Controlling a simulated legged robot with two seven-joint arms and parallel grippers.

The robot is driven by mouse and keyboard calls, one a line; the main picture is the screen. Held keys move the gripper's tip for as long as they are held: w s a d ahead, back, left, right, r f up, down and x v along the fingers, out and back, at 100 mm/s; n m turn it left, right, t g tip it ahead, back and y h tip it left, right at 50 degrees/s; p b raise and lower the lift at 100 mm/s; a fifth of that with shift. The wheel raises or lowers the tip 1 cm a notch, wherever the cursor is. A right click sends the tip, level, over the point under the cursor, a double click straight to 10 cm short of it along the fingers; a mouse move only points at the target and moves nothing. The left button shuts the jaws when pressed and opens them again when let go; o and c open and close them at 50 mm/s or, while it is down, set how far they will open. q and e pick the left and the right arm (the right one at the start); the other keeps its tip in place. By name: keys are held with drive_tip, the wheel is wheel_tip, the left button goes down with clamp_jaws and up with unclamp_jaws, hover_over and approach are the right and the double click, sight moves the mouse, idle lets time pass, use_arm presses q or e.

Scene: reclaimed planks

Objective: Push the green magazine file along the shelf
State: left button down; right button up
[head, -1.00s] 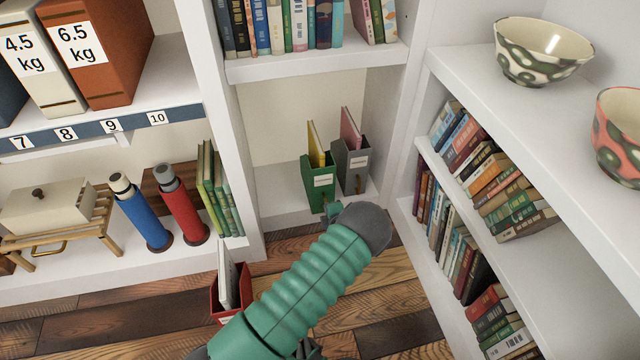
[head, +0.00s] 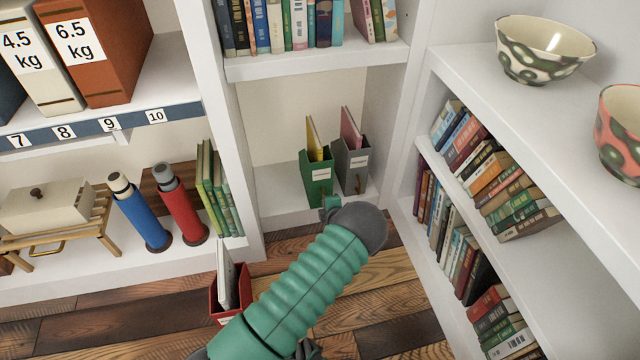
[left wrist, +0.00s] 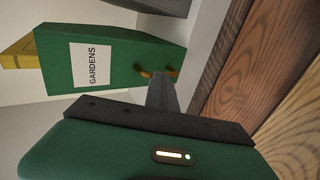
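The green magazine file (head: 317,183) stands upright on the low shelf of the middle bay, with a yellow magazine (head: 314,140) in it. In the left wrist view its label reads GARDENS, and the file (left wrist: 130,55) has a brown pull (left wrist: 163,72) low on its front. My left gripper (head: 330,203) is at the file's lower front, largely hidden behind my wrist in the head view. In the left wrist view its fingers (left wrist: 161,85) look shut together and reach to the file beside the pull. Contact is hard to tell. My right gripper does not show clearly.
A grey magazine file (head: 351,165) stands close on the right of the green one. The shelf (head: 275,205) is bare to the left, up to the white upright. A red file (head: 228,295) stands on the plank floor. Books fill the right bay.

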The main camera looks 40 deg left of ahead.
use_arm(q)
drive_tip(key=shift+w+a+b, duration=0.3)
drive_tip(key=shift+w+a, duration=0.25)
drive_tip(key=shift+a, duration=0.1)
drive_tip(key=shift+w+a, duration=0.2)
drive_tip(key=shift+a, duration=0.05)
drive_tip(key=s+d+p, duration=0.2)
drive_tip(key=d+p, duration=0.1)
drive_tip(key=shift+s, duration=0.3)
idle(0.4)
